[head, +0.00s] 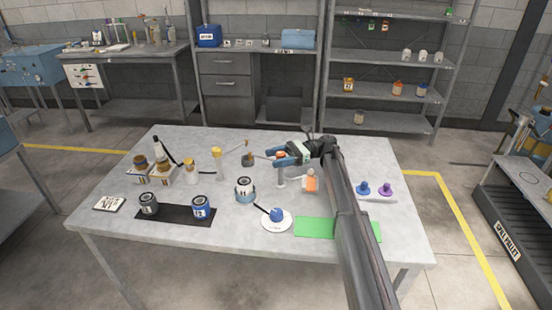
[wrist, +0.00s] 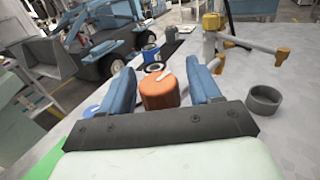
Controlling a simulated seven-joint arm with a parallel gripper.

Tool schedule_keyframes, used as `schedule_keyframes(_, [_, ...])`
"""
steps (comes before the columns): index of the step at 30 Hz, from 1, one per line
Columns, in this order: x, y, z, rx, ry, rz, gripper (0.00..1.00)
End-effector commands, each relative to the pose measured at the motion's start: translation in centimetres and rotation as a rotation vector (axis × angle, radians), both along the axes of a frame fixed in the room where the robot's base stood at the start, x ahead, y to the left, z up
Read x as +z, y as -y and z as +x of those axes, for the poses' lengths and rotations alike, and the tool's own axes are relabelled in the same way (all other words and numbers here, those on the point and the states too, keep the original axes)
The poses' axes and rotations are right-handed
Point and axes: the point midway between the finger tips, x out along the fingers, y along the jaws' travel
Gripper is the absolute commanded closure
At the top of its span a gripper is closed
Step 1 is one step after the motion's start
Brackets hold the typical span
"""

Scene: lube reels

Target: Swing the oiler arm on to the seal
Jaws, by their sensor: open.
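My open gripper (head: 278,157) reaches in from the right above the table. In the wrist view, its two blue fingers (wrist: 163,92) stand on either side of an orange cap (wrist: 160,95) with a white mark on top; I cannot tell whether they touch it. In the head view, the cap tops a pale post (head: 281,180), partly hidden by my gripper. A yellow-capped post (head: 217,162) stands to its left; in the wrist view, a grey bar with brass ends (wrist: 247,43) extends from it. A dark round cup (head: 248,160) sits near it. I cannot tell which part is the seal.
A black-and-white tin (head: 245,188), a white plate (head: 276,226) with a blue lump and a black mat (head: 175,214) with tins lie in front. A green mat (head: 314,227) lies under my arm. Blue and purple knobs (head: 374,189) stand right. The table's back right is clear.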

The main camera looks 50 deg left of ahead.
Motion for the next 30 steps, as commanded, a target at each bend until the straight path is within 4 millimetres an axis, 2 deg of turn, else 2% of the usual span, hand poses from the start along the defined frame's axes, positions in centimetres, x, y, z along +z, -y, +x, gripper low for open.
schedule_keyframes(15, [0.0, 1.8, 6.2, -0.007, 0.001, 0.0, 0.37])
schedule_keyframes(25, [0.0, 2.0, 6.7, -0.008, 0.001, 0.0, 0.37])
schedule_keyframes(30, [0.0, 2.1, 6.9, -0.025, 0.034, 0.002, 0.53])
